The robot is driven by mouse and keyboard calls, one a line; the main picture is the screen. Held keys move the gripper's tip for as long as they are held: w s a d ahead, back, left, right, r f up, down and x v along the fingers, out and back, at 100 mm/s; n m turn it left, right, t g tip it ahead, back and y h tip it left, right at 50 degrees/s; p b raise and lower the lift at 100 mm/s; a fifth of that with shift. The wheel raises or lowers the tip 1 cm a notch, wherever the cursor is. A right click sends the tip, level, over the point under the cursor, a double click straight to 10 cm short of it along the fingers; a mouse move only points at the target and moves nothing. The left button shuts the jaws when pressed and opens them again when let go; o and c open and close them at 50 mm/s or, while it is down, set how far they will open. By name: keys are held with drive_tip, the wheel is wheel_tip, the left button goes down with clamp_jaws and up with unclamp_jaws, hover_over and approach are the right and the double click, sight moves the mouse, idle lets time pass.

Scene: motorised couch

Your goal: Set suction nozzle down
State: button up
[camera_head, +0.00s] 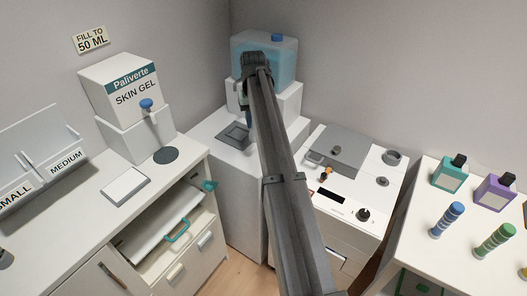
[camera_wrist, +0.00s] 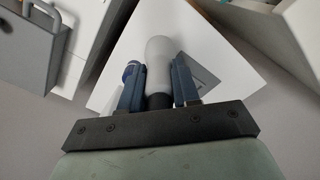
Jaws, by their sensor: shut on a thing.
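My gripper (camera_wrist: 158,82) is shut on the suction nozzle (camera_wrist: 158,60), a light grey rounded cylinder with a dark end between the blue fingers. In the wrist view the nozzle extends away from me over a white surface; whether it touches that surface cannot be told. In the head view my gripper (camera_head: 246,112) is at the white cabinet by the blue tank (camera_head: 272,62), largely hidden by my arm, and the nozzle cannot be made out. A dark grey square pad (camera_head: 234,135) lies on the cabinet top, left of my gripper; a grey square also shows in the wrist view (camera_wrist: 206,77).
A small blue cylinder (camera_wrist: 131,72) shows beside the left finger. The skin gel dispenser (camera_head: 121,85) stands on the left counter, above an open drawer (camera_head: 168,222). A white unit with a grey lid (camera_head: 338,148) stands right of my arm. Bottles stand on the right table (camera_head: 420,215).

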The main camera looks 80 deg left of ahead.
drive_tip(key=shift+f, duration=5)
drive_tip(key=shift+f, duration=0.1)
drive_tip(key=o, duration=1)
drive_tip(key=shift+o, duration=0.2)
wheel_tip(320, 180, up, 12)
drive_tip(key=shift+r, duration=0.15)
